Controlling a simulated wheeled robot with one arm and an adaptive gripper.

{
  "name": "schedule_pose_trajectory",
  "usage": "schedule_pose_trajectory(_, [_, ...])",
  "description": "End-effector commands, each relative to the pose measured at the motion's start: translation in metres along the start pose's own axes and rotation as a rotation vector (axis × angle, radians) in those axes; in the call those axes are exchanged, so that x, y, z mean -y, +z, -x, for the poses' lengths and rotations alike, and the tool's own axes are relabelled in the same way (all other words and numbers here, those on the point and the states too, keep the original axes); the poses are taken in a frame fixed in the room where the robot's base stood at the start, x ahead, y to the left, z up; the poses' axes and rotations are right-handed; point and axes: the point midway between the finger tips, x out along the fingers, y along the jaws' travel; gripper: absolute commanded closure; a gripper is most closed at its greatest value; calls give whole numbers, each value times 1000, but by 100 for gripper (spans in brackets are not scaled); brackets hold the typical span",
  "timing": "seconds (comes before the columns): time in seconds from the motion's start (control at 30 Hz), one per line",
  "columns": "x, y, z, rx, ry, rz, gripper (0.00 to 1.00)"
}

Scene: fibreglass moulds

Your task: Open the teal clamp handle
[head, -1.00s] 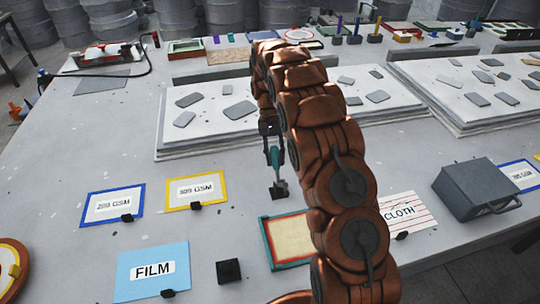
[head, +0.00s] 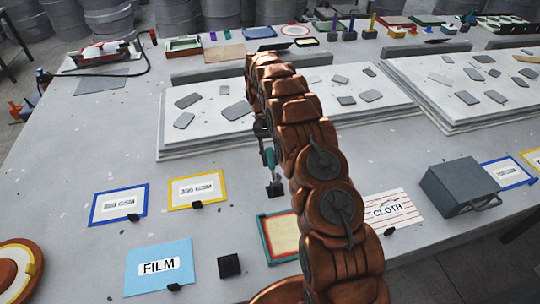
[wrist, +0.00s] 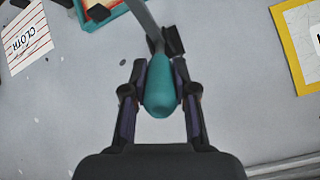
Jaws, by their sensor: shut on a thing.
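The teal clamp handle (wrist: 160,95) is in the middle of the wrist view, between the two fingers of my gripper (wrist: 160,97). My gripper is shut on it, with a finger against each side. A grey metal arm and a dark clamp base (wrist: 173,42) show beyond the handle. In the head view the teal handle (head: 269,157) is small, above the dark clamp base (head: 275,189) on the grey table. My gripper (head: 266,145) is at the handle there, partly hidden by my copper-coloured arm.
A teal-framed tray (head: 266,238) lies close to the clamp, partly behind my arm. A yellow-framed GSM card (head: 197,203), a blue FILM card (head: 158,281), a CLOTH card (head: 385,222) and a grey metal box (head: 458,189) lie around. A pale mould slab (head: 180,153) stands behind the clamp.

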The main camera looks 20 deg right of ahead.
Motion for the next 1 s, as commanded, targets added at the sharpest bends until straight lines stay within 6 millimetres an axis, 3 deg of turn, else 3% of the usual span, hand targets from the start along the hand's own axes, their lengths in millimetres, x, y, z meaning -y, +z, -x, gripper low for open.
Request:
schedule_pose_trajectory(0.4, [1,0,0,-1,1,1,100])
schedule_pose_trajectory(0.43, [1,0,0,-1,1,1,70])
schedule_pose_trajectory(0.63, [0,0,0,0,1,1,49])
schedule_pose_trajectory(1.0, [0,0,0,-1,0,0,47])
